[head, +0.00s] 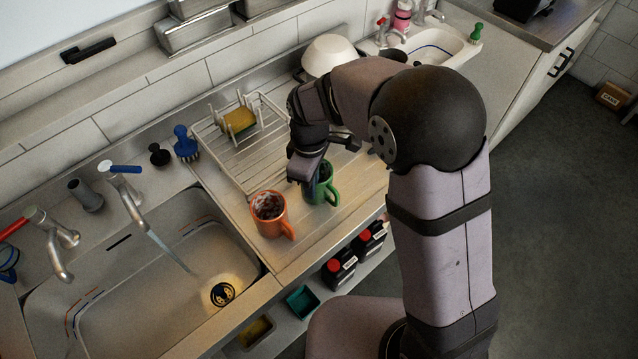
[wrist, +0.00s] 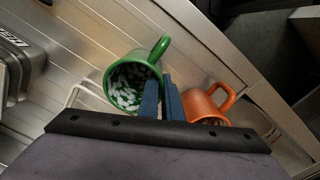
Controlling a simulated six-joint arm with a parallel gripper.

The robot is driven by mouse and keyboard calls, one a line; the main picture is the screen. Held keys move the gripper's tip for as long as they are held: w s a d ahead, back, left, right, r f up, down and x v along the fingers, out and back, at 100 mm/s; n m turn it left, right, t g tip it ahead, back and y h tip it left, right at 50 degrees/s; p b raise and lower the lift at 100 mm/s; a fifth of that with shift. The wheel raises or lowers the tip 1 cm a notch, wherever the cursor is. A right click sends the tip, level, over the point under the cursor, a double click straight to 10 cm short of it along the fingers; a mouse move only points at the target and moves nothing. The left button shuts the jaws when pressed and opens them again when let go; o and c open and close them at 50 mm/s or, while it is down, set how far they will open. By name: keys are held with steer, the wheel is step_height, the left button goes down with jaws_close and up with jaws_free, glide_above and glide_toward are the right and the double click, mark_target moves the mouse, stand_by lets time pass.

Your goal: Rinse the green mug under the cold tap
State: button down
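The green mug (head: 328,187) stands on the ribbed draining board, its handle toward the lower right. In the wrist view the green mug (wrist: 118,70) shows pale flecks inside. My gripper (head: 312,172) is at its rim from above. In the wrist view my gripper's two dark blue fingers (wrist: 162,97) are close together at the mug's wall, seemingly shut on it; the contact is partly hidden. The cold tap (head: 128,185), with a blue lever, stands behind the left sink, and a stream of water (head: 170,252) runs from it into the basin (head: 130,318).
An orange mug (head: 268,215) stands just left of the green mug; it also shows in the wrist view (wrist: 203,106). A wire rack (head: 215,150) with a yellow sponge is behind. A red-levered tap (head: 50,240) is at far left. A white bowl (head: 328,55) stands at the back.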

steer(key=shift+r, duration=0.15)
steer(key=shift+r+p, duration=1.85)
steer(key=shift+r, duration=0.05)
steer(key=shift+r+p, duration=3.1)
steer(key=shift+r, duration=0.45)
